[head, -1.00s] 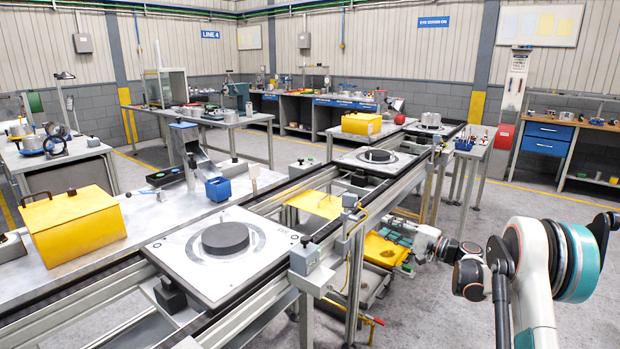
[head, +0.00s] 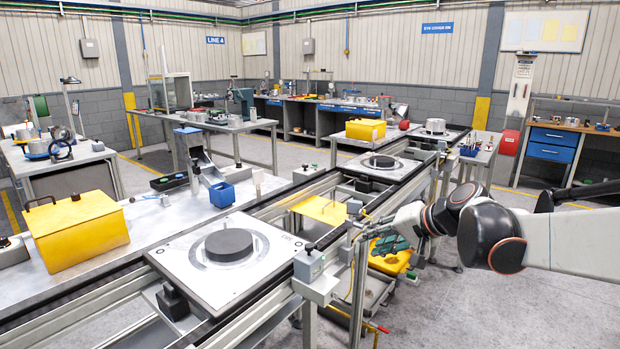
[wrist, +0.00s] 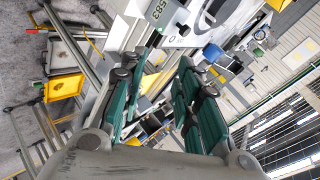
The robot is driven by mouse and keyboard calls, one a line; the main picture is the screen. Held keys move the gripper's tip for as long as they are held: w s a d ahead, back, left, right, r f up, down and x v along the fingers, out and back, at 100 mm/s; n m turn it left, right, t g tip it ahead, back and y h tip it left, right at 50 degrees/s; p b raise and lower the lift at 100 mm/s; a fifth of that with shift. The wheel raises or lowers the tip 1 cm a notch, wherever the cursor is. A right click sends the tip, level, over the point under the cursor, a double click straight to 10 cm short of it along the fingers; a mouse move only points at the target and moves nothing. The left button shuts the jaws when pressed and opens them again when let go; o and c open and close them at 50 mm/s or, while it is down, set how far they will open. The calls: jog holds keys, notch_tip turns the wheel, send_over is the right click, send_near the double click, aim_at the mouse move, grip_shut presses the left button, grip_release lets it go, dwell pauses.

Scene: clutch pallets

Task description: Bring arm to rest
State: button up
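My arm (head: 560,240) reaches in from the right edge in the head view, with its links stretched nearly level. My gripper (head: 388,244) is at its far end, beside the conveyor's right side and in front of a yellow tray. In the wrist view, the gripper's two green-padded fingers (wrist: 158,90) stand apart. I see nothing held between them. A white pallet (head: 185,255) with a dark round disc (head: 229,244) sits on the near conveyor, left of the gripper.
The conveyor frame (head: 318,288) runs close by the gripper. A second pallet (head: 350,166) with a dark disc is farther along. Grey floor (head: 470,310) is clear at the lower right.

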jog(key=s+d+f+n+h, duration=0.1)
jog(key=s+f+h, duration=0.1)
jog(key=s, duration=0.8)
jog(key=s+d+f+n+h, duration=0.1)
jog(key=s+f+n+h, duration=0.1)
jog(key=s, duration=0.8)
jog(key=s+d+f+n+h, duration=0.1)
jog(key=s+f+h, duration=0.1)
jog(key=s, duration=0.8)
jog(key=shift+d+n+g+h, duration=0.3)
jog(key=shift+d+n+h, duration=0.1)
jog(key=shift+w, duration=0.1)
